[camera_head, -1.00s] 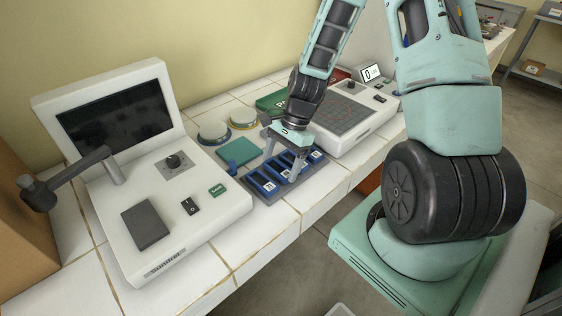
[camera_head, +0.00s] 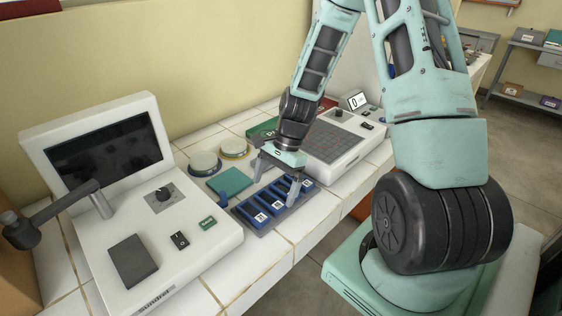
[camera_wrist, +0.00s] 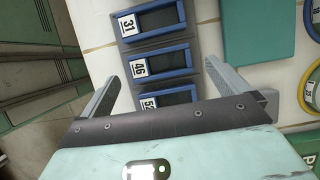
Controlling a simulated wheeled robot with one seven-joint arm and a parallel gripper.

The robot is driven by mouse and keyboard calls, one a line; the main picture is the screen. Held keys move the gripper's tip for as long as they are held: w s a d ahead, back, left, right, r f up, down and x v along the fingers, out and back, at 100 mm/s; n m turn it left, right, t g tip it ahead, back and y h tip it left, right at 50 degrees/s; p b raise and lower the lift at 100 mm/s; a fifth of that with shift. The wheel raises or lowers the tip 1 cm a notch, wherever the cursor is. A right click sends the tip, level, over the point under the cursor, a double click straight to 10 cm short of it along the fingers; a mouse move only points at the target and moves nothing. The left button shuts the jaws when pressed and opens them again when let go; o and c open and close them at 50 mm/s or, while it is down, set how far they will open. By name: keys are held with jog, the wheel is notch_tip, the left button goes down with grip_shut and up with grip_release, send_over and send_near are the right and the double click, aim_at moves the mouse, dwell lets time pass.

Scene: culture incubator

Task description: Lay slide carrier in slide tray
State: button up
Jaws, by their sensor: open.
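The grey slide tray (camera_head: 262,233) lies flat on the white tiled bench and holds several blue-framed slide carriers with white number labels, side by side. In the wrist view, carriers labelled 31 (camera_wrist: 160,20), 46 (camera_wrist: 163,65) and one partly hidden, seemingly 52 (camera_wrist: 178,98), lie in the tray. My gripper (camera_head: 276,190) is over the tray, pointing down, with its fingers spread. In the wrist view my gripper (camera_wrist: 173,66) is open, its fingers on either side of the carrier row, near 46 and the partly hidden one. No carrier is visibly lifted.
A teal square block (camera_head: 229,182) and two round lidded containers (camera_head: 205,163) sit behind the tray. A white console with a dark screen (camera_head: 105,150) stands left; a device with a gridded top (camera_head: 335,142) stands right. The bench's front edge is close to the tray.

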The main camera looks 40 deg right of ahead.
jog(key=v, duration=0.9)
jog(key=s+a+r+n+h, duration=0.1)
jog(key=a+r+n, duration=0.2)
jog(key=a+n, duration=0.5)
jog(key=s+a+r+n+h, duration=0.3)
jog(key=s+a+n, duration=1.4)
jog(key=a, duration=0.2)
jog(key=shift+r, duration=0.2)
